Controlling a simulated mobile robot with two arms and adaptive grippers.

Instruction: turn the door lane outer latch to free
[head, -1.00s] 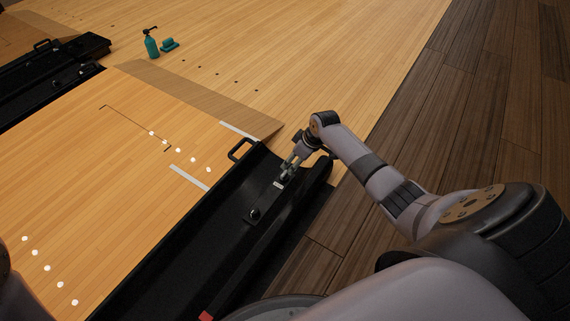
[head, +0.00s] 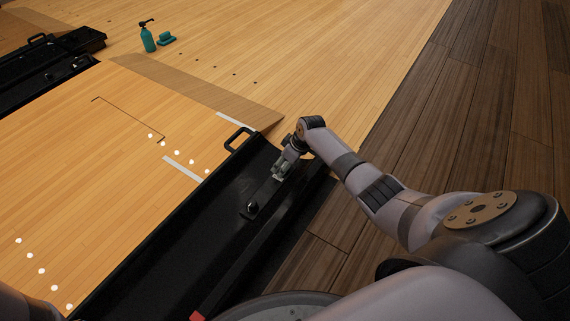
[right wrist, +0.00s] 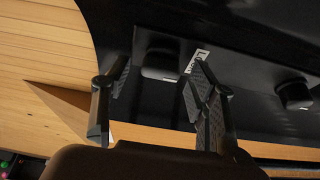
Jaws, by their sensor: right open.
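The black lane door (head: 165,270) runs diagonally along the lane's right side, with a handle at its far end. A round dark latch knob (head: 251,208) stands on it in the head view. My right gripper (head: 282,172) is open over the door's far part, beyond that knob. In the right wrist view, a dark latch (right wrist: 158,62) lies ahead between the two spread fingers, beside a small white label (right wrist: 198,61). A second knob (right wrist: 295,95) is at the right. Contact with the latch cannot be told. My left gripper is not visible.
A black handle (head: 239,137) rises at the door's far end. A red piece (head: 197,316) sits at the near end. Another black unit (head: 45,75) lies far left. A teal bottle (head: 148,38) and teal item (head: 166,39) stand on the lane. The dark floor at right is clear.

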